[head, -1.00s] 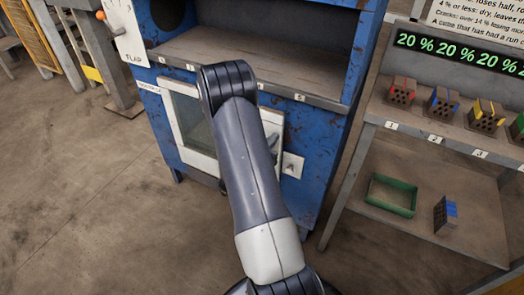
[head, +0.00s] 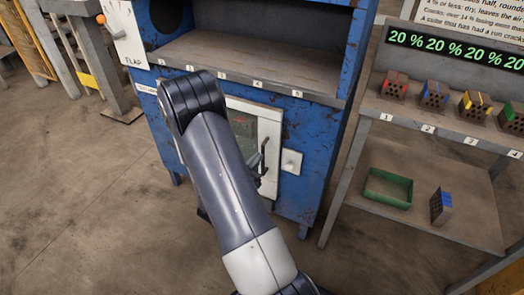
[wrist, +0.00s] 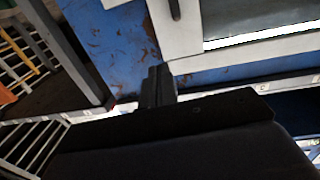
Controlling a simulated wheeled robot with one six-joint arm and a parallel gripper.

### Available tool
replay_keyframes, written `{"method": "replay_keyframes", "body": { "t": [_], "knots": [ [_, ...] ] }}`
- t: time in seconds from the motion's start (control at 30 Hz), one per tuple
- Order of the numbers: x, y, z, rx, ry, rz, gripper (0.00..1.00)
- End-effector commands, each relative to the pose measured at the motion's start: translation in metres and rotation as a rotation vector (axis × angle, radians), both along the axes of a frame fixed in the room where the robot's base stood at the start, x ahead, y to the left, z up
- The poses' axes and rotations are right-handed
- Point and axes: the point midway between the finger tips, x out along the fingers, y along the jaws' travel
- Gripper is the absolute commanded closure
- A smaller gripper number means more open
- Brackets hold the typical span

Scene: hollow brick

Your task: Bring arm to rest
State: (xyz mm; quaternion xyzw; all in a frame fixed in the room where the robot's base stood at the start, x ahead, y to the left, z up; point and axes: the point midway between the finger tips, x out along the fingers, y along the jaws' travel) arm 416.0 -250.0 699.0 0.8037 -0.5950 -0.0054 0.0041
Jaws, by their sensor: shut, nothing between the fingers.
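My arm rises from the bottom of the head view, bent at a dark elbow in front of a blue cabinet (head: 302,178). My gripper is mostly hidden behind the arm there. In the wrist view my gripper (wrist: 158,86) shows as dark fingers, shut with nothing between them. The fingers appear in front of the cabinet's blue face and pale door frame (wrist: 185,40). I cannot tell how far they are from it.
The cabinet has a windowed door with a dark handle (head: 263,157) and an open shelf (head: 250,62). At right, a rack holds several banded bricks, a green tray (head: 388,188) and a blue-marked brick (head: 441,206). The floor (head: 80,190) at left is clear.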

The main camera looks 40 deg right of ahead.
Motion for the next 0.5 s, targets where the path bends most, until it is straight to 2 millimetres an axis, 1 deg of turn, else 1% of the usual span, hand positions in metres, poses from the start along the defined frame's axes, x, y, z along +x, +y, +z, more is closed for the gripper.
{"method": "replay_keyframes", "body": {
  "t": [0.03,0.1,0.2,0.5],
  "knots": [
    [-0.001,0.007,0.000,0.001,0.000,0.004,1.00],
    [-0.004,0.013,0.000,0.000,0.001,0.003,1.00],
    [-0.007,0.018,0.000,0.000,0.001,0.001,1.00],
    [-0.008,0.021,0.000,0.000,0.000,0.000,1.00]
  ]
}}
